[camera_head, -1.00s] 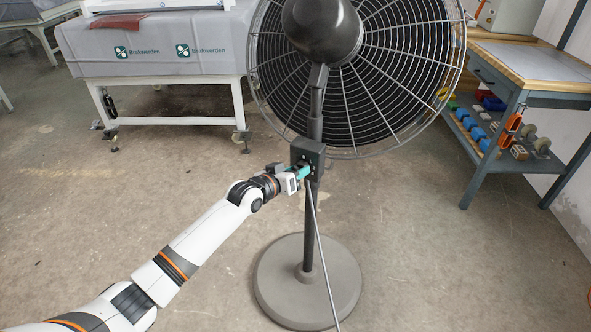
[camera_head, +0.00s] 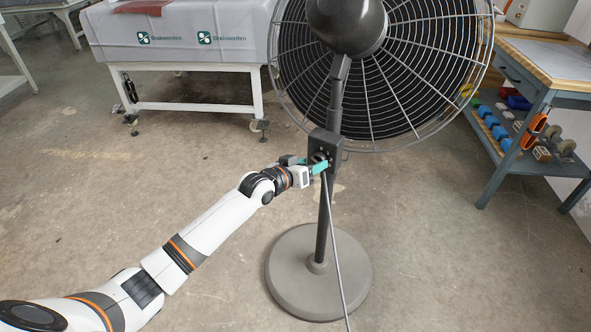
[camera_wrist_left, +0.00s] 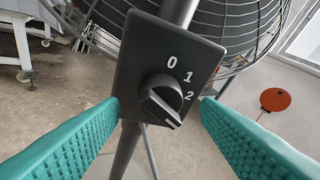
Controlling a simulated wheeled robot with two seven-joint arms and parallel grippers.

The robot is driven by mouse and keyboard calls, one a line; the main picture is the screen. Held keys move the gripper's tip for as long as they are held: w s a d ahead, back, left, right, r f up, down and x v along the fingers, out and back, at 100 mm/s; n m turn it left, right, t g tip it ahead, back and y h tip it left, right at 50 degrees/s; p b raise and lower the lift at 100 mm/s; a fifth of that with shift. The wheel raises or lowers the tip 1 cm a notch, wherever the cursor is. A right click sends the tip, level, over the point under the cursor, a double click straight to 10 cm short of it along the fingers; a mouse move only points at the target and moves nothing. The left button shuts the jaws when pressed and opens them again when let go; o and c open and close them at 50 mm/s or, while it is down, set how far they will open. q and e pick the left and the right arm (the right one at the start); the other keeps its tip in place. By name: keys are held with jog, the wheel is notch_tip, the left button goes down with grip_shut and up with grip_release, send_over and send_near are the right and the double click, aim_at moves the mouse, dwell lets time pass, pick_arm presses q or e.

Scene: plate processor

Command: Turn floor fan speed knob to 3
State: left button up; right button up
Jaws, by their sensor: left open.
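The dark floor fan (camera_head: 331,215) stands in front of me on a round grey base. Its control box (camera_head: 324,145) is on the pole; in the left wrist view, the panel (camera_wrist_left: 150,50) shows 0, 1 and 2. The black knob (camera_wrist_left: 160,97) points its white mark down and right, past the 2; I cannot read a 3. My left gripper (camera_head: 319,165) is at the box, and in the left wrist view its teal fingers (camera_wrist_left: 160,104) are open, one either side of the knob and apart from it. My right gripper is not in view.
A covered table (camera_head: 180,50) stands behind on the left. A workbench (camera_head: 540,85) with a lower shelf of small items is at the right. A grey cable (camera_head: 335,240) hangs from the box past the fan base (camera_head: 285,270). The floor around is clear.

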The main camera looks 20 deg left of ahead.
pick_arm(q)
jog(key=p+v, duration=0.1)
jog(key=v, duration=0.9)
jog(key=shift+s, duration=0.2)
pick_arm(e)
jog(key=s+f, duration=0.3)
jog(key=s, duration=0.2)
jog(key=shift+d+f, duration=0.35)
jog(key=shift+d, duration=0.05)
pick_arm(q)
jog(key=shift+a+r, duration=0.1)
jog(key=shift+a, duration=0.05)
